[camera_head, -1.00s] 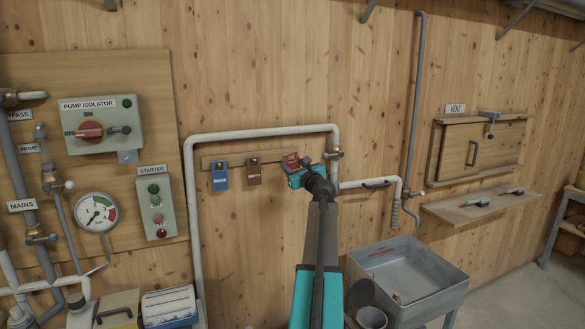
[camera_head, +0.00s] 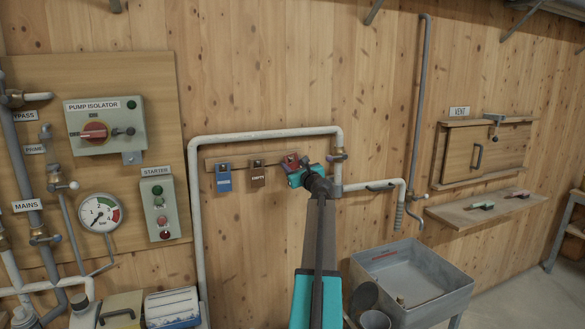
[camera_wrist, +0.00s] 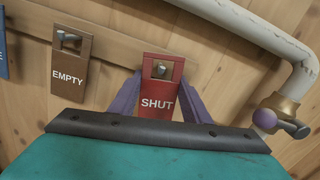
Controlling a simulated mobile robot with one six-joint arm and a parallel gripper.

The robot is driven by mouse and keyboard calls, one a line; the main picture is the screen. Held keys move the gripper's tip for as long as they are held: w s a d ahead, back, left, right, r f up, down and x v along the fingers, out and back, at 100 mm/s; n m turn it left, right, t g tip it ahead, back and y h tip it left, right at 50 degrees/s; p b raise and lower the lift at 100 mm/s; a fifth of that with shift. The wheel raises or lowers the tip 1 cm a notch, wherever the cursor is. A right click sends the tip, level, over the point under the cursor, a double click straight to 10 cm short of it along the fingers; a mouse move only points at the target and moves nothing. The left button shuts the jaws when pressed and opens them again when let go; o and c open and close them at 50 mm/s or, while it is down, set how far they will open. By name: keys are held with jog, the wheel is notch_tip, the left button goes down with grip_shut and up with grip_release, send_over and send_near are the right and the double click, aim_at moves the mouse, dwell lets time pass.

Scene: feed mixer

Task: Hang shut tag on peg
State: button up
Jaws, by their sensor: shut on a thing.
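The red tag (camera_wrist: 157,101) marked SHUT is at the wooden rail, with a peg showing in its upper slot in the wrist view. The peg (camera_wrist: 160,68) is grey and sticks out from the rail. My gripper (camera_wrist: 157,108) has its purple fingers on both sides of the tag and is shut on it. In the head view the red tag (camera_head: 290,162) shows at the rail's right end, partly hidden behind my gripper (camera_head: 297,176). I cannot tell how far the peg passes through the slot.
The brown EMPTY tag (camera_wrist: 69,68) hangs on the rail just left. A blue tag (camera_head: 223,177) hangs further left. A pipe (camera_wrist: 255,28) with a valve (camera_wrist: 281,115) stands close on the right. A grey sink (camera_head: 410,280) is below right.

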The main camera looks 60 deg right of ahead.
jog(key=shift+w+d+f, duration=0.15)
jog(key=shift+w+d, duration=0.1)
jog(key=shift+w, duration=0.15)
jog(key=shift+w+b, duration=0.15)
jog(key=shift+b, duration=0.2)
dwell(0.4)
jog(key=o, duration=1.1)
jog(key=shift+c, duration=0.2)
jog(key=shift+o, duration=0.2)
jog(key=shift+r, duration=0.2)
jog(key=shift+a, duration=0.1)
